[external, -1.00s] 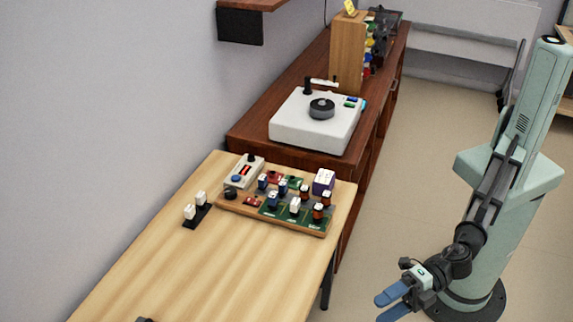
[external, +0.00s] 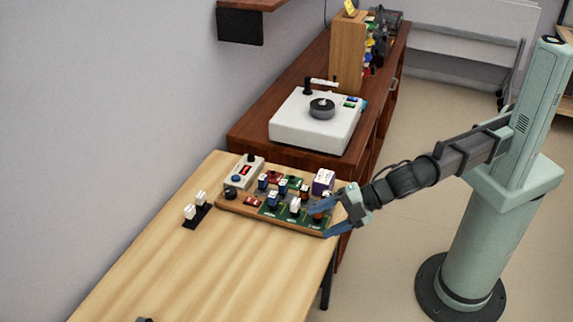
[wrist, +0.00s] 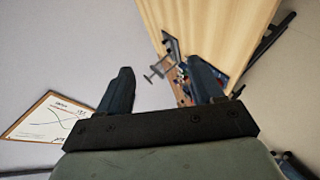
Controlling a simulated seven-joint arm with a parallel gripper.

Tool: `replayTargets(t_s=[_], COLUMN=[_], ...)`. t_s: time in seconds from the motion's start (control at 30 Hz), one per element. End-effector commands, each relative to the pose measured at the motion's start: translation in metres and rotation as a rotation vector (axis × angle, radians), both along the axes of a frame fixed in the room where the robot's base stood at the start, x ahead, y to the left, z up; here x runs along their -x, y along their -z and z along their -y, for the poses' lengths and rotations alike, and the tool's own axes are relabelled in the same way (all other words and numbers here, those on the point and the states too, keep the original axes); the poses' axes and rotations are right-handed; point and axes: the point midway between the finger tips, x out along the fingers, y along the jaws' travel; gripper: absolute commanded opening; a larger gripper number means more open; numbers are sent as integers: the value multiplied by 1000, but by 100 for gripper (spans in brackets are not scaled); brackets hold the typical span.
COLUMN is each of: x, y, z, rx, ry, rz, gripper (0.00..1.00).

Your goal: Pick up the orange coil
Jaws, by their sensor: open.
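A wooden board (external: 232,204) with small electronic parts lies at the far end of the light wood table. Similar orange parts at the board's right corner are largely hidden by my gripper. My gripper (external: 318,219) is open, its blue fingers reaching over that right corner from the right. I cannot tell whether it touches anything. In the wrist view, my fingers (wrist: 162,84) are apart, with no part clearly held between them. The board shows small and tilted beyond the right finger.
Blue and white parts crowd the board beside my fingers. A black strip with white blocks (external: 196,211) lies left of the board. A white turntable (external: 300,133) stands on the dark cabinet behind. The near tabletop (external: 210,275) is mostly clear.

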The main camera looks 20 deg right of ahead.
Motion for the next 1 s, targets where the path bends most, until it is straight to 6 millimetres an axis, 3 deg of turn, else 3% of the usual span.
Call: replayTargets(t_s=[0.03,0.2,0.5,0.73,1.0], x=[-28,-98,-181,-209,-211], y=[8,35,57,52,60], z=[3,24,77,108,114], rx=[57,260,569,693,727], ry=[35,99,65,-29,-70], rz=[-33,-163,-431,-581,-627], gripper=[66,66,66,66,66])
